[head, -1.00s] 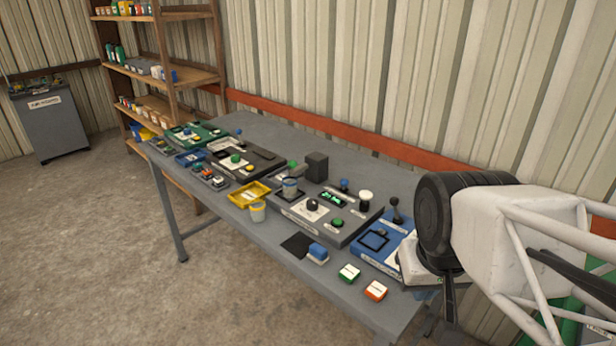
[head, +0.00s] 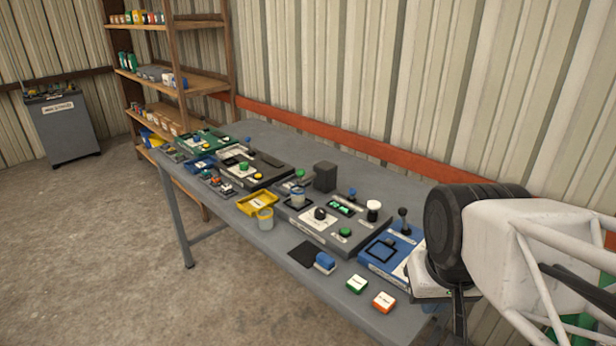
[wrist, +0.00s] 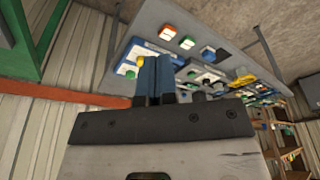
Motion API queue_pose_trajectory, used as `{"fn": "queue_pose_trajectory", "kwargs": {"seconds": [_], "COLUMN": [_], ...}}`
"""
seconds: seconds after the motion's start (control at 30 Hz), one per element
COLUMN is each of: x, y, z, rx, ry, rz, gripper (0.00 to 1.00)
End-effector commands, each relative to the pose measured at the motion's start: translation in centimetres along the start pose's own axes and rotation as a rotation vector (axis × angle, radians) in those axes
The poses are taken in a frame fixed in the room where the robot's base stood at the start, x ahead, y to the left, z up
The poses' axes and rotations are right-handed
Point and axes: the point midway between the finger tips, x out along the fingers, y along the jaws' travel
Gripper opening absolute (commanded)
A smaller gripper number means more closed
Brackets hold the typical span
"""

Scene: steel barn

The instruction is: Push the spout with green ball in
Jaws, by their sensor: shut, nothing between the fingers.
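A clear cup (head: 297,197) stands on the console just in front of the green ball. My gripper (wrist: 153,62) is in the wrist view with its blue fingers together and nothing between them. It is at the table's right end, well apart from the green ball. In the head view my arm's wrist hides the fingertips.
The dark block (head: 325,176) stands beside the green ball. A blue panel with a joystick (head: 403,220) lies between the console and my arm.

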Motion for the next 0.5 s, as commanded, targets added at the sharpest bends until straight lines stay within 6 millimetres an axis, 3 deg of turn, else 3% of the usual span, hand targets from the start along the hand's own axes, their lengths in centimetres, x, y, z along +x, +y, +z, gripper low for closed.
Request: {"fn": "queue_pose_trajectory", "kwargs": {"seconds": [0.5], "x": [0.0], "y": [0.0], "z": [0.0], "rx": [0.0], "ry": [0.0], "rz": [0.0], "gripper": [0.02]}}
